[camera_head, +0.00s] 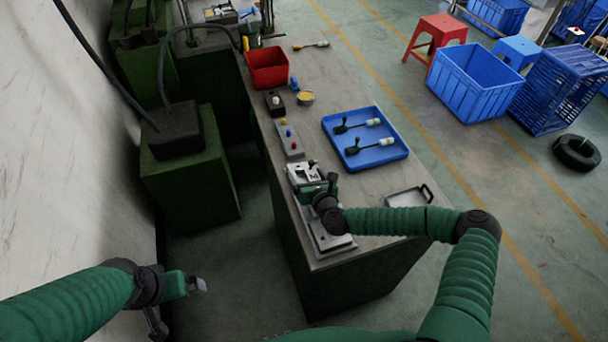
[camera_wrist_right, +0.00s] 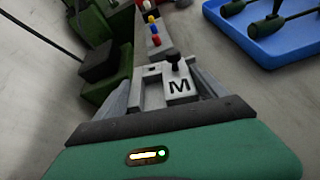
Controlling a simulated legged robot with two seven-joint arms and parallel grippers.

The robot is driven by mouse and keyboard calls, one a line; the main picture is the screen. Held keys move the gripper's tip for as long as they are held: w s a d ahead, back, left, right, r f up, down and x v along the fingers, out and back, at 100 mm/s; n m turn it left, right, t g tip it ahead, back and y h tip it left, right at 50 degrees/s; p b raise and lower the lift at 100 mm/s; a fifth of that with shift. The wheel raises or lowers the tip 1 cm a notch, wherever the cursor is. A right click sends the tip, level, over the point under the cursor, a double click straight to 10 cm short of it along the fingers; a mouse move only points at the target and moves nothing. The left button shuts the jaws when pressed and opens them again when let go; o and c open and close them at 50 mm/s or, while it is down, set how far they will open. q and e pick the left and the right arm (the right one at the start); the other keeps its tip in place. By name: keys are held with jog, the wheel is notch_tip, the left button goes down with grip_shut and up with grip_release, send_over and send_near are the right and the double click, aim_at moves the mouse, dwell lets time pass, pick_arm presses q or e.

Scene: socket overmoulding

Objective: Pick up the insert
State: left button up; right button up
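A light grey block marked M with a black knob (camera_wrist_right: 180,86), which looks like the insert, sits in a metal fixture on the workbench. In the head view the fixture (camera_head: 303,171) is at the bench's near left, partly hidden by my right gripper (camera_head: 322,190). In the right wrist view my right gripper (camera_wrist_right: 160,78) has its grey fingers apart, one on each side of the block. Whether either finger touches it, I cannot tell. My left gripper (camera_head: 196,285) hangs over the floor at lower left, away from the bench; its finger gap is too small to make out.
A blue tray (camera_head: 392,155) with two dark corded parts lies right of the fixture. A button box (camera_head: 289,140), a red bin (camera_head: 267,68) and a small bowl (camera_head: 305,97) stand farther back. A grey metal tray (camera_head: 404,198) lies near the bench's right edge.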

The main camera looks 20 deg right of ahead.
jog(key=c, duration=1.4)
